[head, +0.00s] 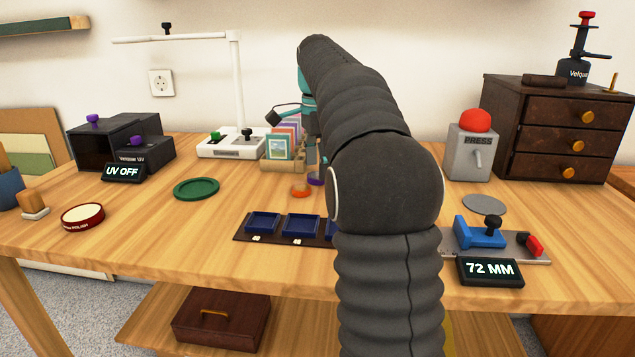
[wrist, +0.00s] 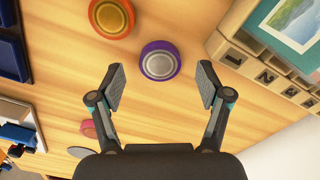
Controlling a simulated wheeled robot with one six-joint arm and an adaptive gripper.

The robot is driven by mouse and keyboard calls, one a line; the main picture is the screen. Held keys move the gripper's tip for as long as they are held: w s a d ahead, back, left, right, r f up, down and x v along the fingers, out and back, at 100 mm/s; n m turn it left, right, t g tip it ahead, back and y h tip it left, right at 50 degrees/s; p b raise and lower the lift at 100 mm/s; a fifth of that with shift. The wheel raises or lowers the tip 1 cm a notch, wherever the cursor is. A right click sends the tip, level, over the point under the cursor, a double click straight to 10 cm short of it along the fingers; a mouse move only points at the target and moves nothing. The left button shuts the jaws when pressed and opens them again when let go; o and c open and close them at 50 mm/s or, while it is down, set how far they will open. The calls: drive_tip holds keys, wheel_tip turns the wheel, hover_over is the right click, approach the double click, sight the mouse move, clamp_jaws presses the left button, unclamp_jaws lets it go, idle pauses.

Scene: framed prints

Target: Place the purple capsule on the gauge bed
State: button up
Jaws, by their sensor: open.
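The purple capsule (wrist: 160,61) lies on the wooden table, round with a pale silver top. In the head view it (head: 315,179) is partly hidden behind my arm. My gripper (wrist: 161,82) is open and empty; in the wrist view the capsule shows between and slightly beyond its fingertips, apart from both. I cannot tell the height gap. In the head view my arm hides the gripper's fingertips.
An orange capsule (wrist: 111,17) lies beside the purple one. A numbered print rack (wrist: 262,70) stands close on the other side. A tray with blue compartments (head: 262,223) lies nearer the front. A press with a red button (head: 471,150) and a grey disc (head: 484,204) are near the gauge.

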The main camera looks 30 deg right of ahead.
drive_tip(key=shift+f, duration=0.55)
drive_tip(key=c, duration=1.3)
